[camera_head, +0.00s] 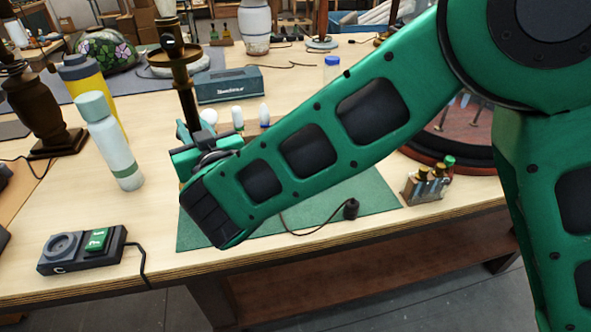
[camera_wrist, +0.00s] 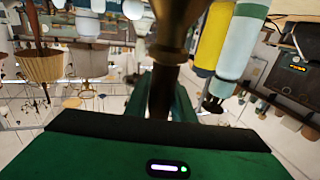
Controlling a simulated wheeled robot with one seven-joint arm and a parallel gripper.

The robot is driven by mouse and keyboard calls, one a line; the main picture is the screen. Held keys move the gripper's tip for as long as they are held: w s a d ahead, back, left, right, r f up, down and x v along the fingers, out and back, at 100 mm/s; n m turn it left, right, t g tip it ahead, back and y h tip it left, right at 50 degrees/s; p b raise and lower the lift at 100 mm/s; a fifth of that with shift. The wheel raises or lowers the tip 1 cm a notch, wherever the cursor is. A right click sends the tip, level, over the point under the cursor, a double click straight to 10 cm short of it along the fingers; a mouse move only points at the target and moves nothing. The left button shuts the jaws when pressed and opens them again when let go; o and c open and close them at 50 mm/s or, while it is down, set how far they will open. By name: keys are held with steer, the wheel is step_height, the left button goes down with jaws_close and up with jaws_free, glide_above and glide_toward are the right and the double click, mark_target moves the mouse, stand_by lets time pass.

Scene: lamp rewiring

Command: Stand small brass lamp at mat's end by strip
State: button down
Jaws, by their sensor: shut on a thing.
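My gripper (camera_head: 192,148) is shut on the stem of the small brass lamp (camera_head: 182,78), over the left part of the green mat (camera_head: 378,203). The lamp looks roughly upright, leaning slightly; its lower end is hidden behind my gripper and arm, so I cannot tell whether it touches the mat. In the wrist view the brass stem (camera_wrist: 174,35) crosses the upper middle, between the fingers (camera_wrist: 165,100). The black strip (camera_head: 82,249), with a round socket and a green switch, lies left of the mat, apart from it.
A pale bottle (camera_head: 110,145), a yellow bottle (camera_head: 80,72) and a dark wooden lamp (camera_head: 42,115) stand at left. A dark box (camera_head: 230,85) and small bulbs (camera_head: 238,118) are behind my arm. A black plug (camera_head: 351,209) on a cord lies on the mat. Small bottles (camera_head: 425,186) stand at right.

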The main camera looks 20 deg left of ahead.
steer(key=shift+f, duration=2.5)
stand_by(0.7)
